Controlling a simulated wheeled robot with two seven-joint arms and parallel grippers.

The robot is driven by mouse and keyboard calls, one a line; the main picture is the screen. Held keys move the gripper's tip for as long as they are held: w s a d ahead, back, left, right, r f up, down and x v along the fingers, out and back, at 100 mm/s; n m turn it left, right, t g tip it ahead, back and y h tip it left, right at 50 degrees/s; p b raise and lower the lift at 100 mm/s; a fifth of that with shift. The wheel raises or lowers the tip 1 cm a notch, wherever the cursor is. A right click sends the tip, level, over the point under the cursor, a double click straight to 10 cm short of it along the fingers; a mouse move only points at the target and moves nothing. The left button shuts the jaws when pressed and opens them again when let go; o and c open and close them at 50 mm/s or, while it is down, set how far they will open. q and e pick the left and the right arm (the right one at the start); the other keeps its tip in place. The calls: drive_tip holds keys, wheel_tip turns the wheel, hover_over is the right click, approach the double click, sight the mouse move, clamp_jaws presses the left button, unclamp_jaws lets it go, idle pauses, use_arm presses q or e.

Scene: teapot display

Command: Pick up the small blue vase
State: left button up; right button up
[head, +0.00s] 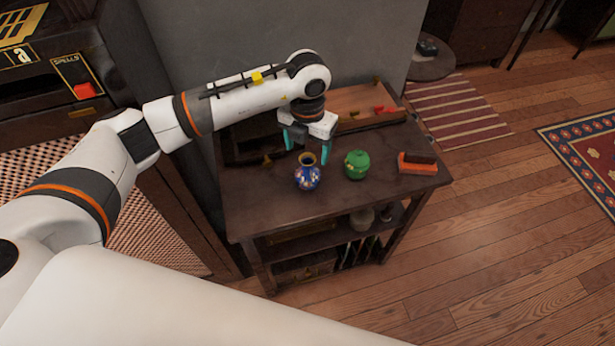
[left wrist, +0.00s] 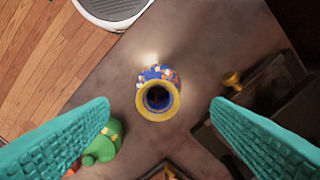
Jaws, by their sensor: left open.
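The small blue vase (head: 307,173) has a gold rim and light patterned spots, and stands upright on the dark wooden shelf top (head: 260,205) near its front edge. My left gripper (head: 305,140) points down, just behind and above the vase in the head view. In the left wrist view, the vase (left wrist: 157,92) is seen from above, its round gold mouth between the two teal fingers. The fingers (left wrist: 160,115) are wide apart, and neither touches the vase. My right gripper is not in view.
A green lidded pot (head: 356,165) stands right of the vase; it also shows beside a finger in the left wrist view (left wrist: 102,148). An orange and dark block (head: 417,163) lies farther right. A wooden tray (head: 365,105) is behind. Bare top lies left of the vase.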

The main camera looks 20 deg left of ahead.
sight(308, 169)
use_arm(q)
wheel_tip(308, 169, down, 9)
drive_tip(key=b, duration=0.4)
drive_tip(key=shift+r, duration=0.3)
drive_tip(key=shift+c, duration=0.5)
drive_tip(key=c, duration=0.9)
drive_tip(key=shift+o, duration=0.2)
drive_tip(key=shift+r, duration=0.1)
